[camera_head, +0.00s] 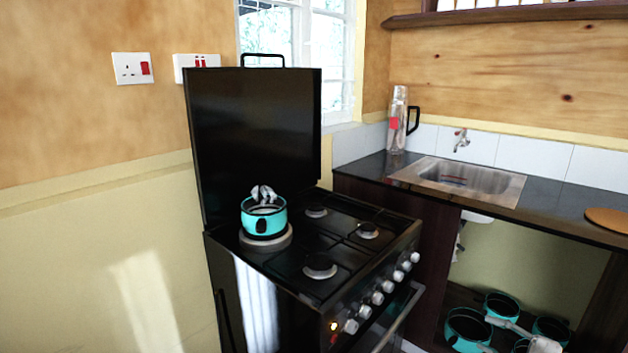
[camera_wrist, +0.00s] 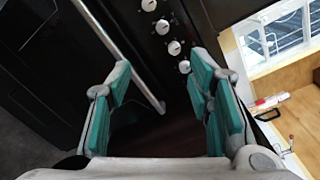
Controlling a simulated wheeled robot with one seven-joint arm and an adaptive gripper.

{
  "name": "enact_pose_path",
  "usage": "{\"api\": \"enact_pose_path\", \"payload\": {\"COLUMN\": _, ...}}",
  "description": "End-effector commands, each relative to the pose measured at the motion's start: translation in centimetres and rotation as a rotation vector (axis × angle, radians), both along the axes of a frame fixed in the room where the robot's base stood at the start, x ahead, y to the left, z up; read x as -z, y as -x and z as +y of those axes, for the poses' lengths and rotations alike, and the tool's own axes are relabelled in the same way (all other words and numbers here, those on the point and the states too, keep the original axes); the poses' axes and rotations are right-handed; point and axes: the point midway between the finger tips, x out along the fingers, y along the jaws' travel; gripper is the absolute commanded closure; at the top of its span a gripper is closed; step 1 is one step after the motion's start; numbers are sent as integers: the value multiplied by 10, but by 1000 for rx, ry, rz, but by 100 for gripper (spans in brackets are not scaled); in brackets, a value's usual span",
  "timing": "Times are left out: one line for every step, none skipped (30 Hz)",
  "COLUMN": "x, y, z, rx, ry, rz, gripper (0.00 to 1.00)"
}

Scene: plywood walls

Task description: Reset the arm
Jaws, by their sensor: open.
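My gripper (camera_wrist: 158,82) shows in the wrist view, its teal-padded fingers spread wide with nothing between them. It is in front of the dark stove (camera_wrist: 150,45), with the oven handle (camera_wrist: 125,55) behind the left finger and several knobs near the right finger.
The counter (camera_head: 365,168) holds a clear bottle (camera_head: 398,115), a sink (camera_head: 465,177) and a round board (camera_head: 608,219).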

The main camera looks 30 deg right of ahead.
Motion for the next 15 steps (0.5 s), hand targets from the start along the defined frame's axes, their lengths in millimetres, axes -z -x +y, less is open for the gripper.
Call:
{"api": "enact_pose_path", "payload": {"x": -4, "y": -5, "z": 4, "rx": -20, "ry": 7, "rz": 9, "gripper": 53}}
{"api": "enact_pose_path", "payload": {"x": -5, "y": -7, "z": 6, "rx": -30, "ry": 10, "rz": 15, "gripper": 53}}
{"api": "enact_pose_path", "payload": {"x": -7, "y": -9, "z": 8, "rx": -43, "ry": 16, "rz": 23, "gripper": 53}}
{"api": "enact_pose_path", "payload": {"x": -9, "y": -11, "z": 10, "rx": -53, "ry": 19, "rz": 29, "gripper": 53}}
{"api": "enact_pose_path", "payload": {"x": -11, "y": -13, "z": 12, "rx": -64, "ry": 24, "rz": 35, "gripper": 53}}
{"api": "enact_pose_path", "payload": {"x": -14, "y": -16, "z": 15, "rx": -80, "ry": 30, "rz": 45, "gripper": 53}}
{"api": "enact_pose_path", "payload": {"x": -16, "y": -18, "z": 18, "rx": -91, "ry": 36, "rz": 53, "gripper": 53}}
{"api": "enact_pose_path", "payload": {"x": -19, "y": -20, "z": 20, "rx": -105, "ry": 42, "rz": 61, "gripper": 53}}
{"api": "enact_pose_path", "payload": {"x": -22, "y": -24, "z": 25, "rx": -126, "ry": 51, "rz": 73, "gripper": 53}}
{"api": "enact_pose_path", "payload": {"x": -24, "y": -26, "z": 27, "rx": -140, "ry": 57, "rz": 83, "gripper": 53}}
{"api": "enact_pose_path", "payload": {"x": -28, "y": -29, "z": 31, "rx": -157, "ry": 66, "rz": 94, "gripper": 53}}
{"api": "enact_pose_path", "payload": {"x": -32, "y": -33, "z": 35, "rx": -179, "ry": 76, "rz": 108, "gripper": 53}}
{"api": "enact_pose_path", "payload": {"x": -35, "y": -36, "z": 40, "rx": -197, "ry": 85, "rz": 120, "gripper": 53}}
{"api": "enact_pose_path", "payload": {"x": -39, "y": -39, "z": 44, "rx": -216, "ry": 93, "rz": 132, "gripper": 53}}
{"api": "enact_pose_path", "payload": {"x": -44, "y": -43, "z": 50, "rx": -244, "ry": 108, "rz": 149, "gripper": 53}}
